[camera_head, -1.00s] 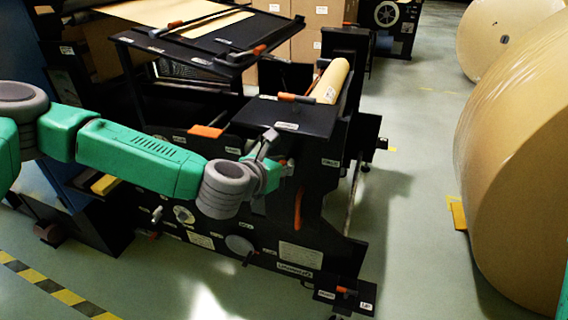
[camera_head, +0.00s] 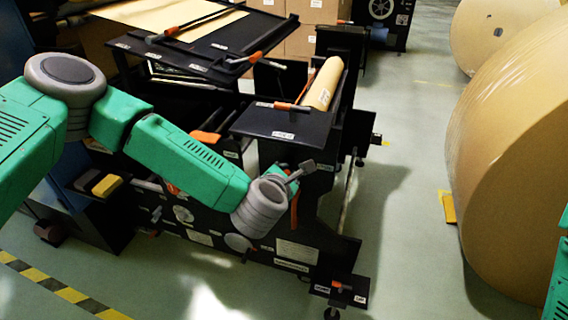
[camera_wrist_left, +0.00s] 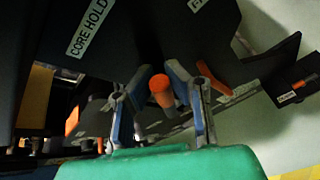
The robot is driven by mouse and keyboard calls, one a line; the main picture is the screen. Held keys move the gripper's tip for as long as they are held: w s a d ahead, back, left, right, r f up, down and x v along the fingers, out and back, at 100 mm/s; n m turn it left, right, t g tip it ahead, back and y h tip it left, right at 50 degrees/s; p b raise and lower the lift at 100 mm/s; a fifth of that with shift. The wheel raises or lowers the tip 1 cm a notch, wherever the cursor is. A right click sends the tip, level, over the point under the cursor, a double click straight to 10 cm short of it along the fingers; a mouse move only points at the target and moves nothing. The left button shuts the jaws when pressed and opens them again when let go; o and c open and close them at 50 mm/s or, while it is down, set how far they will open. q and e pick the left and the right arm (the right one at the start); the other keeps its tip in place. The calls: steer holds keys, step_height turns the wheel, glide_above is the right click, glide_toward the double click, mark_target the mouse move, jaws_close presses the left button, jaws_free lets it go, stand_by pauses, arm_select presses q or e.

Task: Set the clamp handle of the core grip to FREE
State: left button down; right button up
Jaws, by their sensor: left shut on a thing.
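In the left wrist view an orange handle (camera_wrist_left: 162,90) stands between the two blue-grey fingers of my left gripper (camera_wrist_left: 160,78). The fingers are shut on it. A white CORE HOLD label (camera_wrist_left: 90,27) is on the dark panel just left of it. In the head view my left gripper (camera_head: 298,172) is at the front side of the black roll stand (camera_head: 283,122), below its top plate. The held handle is not clearly visible there. Which marking the handle points to cannot be told. My right gripper is out of view.
A brown paper core (camera_head: 324,84) lies on the stand, behind another orange handle (camera_head: 292,106). Large kraft rolls (camera_head: 515,165) stand on the right. A low black bracket (camera_head: 340,290) juts out at the front. Floor between stand and rolls is mostly clear.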

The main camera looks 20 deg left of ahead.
arm_select(q)
steer(key=shift+s+d+f+m+t+y+p, duration=0.1)
steer(key=shift+d+f+m+t+y+p, duration=0.2)
steer(key=shift+f+m+y, duration=0.75)
steer(key=shift+s+d+f+m+t+y+p, duration=0.1)
steer(key=shift+d+f+m+t+y+p, duration=0.2)
steer(key=shift+m+y, duration=0.85)
steer(key=shift+s+d+f+m+t+y+p, duration=0.1)
steer(key=shift+d+f+m+t+y+p, duration=0.4)
steer(key=shift+m, duration=1.3)
steer(key=shift+a+f, duration=0.1)
steer(key=shift+a, duration=0.05)
steer(key=c, duration=1.7)
jaws_free()
steer(key=shift+o, duration=1.2)
steer(key=shift+r, duration=0.2)
